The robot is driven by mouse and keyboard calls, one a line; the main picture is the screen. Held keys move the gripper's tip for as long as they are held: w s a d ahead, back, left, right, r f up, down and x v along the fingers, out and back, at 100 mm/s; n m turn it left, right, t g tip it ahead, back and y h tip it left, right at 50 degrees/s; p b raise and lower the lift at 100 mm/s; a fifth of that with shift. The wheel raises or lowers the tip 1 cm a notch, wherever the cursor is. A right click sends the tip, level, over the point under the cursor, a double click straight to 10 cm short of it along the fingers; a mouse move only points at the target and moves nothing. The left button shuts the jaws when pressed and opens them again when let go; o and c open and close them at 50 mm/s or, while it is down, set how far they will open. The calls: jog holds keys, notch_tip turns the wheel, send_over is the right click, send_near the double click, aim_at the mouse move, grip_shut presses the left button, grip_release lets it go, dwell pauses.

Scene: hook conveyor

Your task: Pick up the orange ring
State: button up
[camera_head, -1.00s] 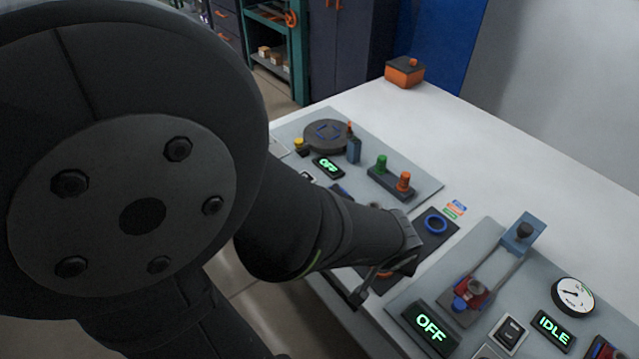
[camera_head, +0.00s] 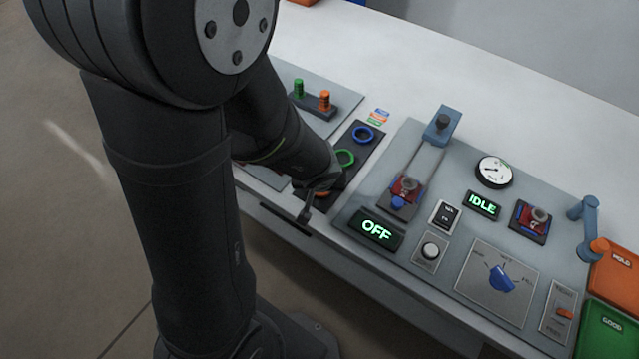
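A dark tray (camera_head: 368,152) on the bench holds a blue ring (camera_head: 364,133) at its far end and a green ring (camera_head: 345,157) in the middle. At the near end a small bit of orange, likely the orange ring (camera_head: 321,194), shows beneath my gripper (camera_head: 313,203). Most of it is hidden by my gripper and wrist. My gripper points down over this near end of the tray. I cannot tell whether the fingers touch the ring or how far apart they are.
Behind the tray a peg stand (camera_head: 312,104) has green and orange pegs. To the right a panel carries a slide mechanism (camera_head: 420,165), an OFF display (camera_head: 376,230), a gauge (camera_head: 494,171) and a dial (camera_head: 501,279). Orange (camera_head: 617,270) and green (camera_head: 607,329) bins stand at far right.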

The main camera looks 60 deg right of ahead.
jog(key=shift+d+f, duration=0.1)
jog(key=shift+f, duration=0.1)
jog(key=c, duration=1)
jog(key=shift+c, duration=0.3)
jog(key=shift+r, duration=0.15)
